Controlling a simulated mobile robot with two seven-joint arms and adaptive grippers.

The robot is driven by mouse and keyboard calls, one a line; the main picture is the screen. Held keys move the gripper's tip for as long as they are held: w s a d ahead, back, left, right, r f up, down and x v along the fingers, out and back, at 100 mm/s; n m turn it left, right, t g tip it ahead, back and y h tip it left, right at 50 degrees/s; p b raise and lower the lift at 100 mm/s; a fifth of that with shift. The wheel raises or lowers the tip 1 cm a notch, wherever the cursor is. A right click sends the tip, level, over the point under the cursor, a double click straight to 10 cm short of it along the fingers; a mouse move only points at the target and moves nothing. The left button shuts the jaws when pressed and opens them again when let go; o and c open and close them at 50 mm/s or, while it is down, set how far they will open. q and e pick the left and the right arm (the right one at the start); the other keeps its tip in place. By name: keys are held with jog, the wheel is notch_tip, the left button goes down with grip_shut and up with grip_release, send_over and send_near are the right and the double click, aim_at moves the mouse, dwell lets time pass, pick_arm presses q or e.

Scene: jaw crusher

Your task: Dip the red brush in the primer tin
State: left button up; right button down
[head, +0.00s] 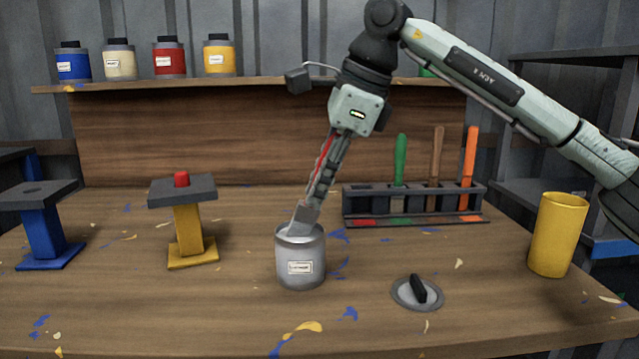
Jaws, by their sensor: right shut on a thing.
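The primer tin (301,262) is a grey metal can with a white label, standing open on the workbench. My right gripper (315,192) is above it, pointing down and slightly tilted, shut on the red brush (304,216). A strip of its red handle shows along the fingers. The brush's grey lower end is at the tin's mouth, overlapping the opening. How deep it reaches, and whether it touches the contents, is hidden. My left gripper is not in view.
A round lid with black knob (417,292) lies right of the tin. A rack (365,203) behind holds green, brown and orange-handled tools. A yellow cup (557,235) stands right; yellow (187,232) and blue (43,228) stands are left. Paint jars (170,60) line the shelf.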

jog(key=shift+r, duration=0.15)
dwell(0.4)
jog(key=shift+p+v, duration=1.25)
jog(key=shift+v, duration=0.75)
notch_tip(320, 180, up, 5)
jog(key=p, duration=0.4)
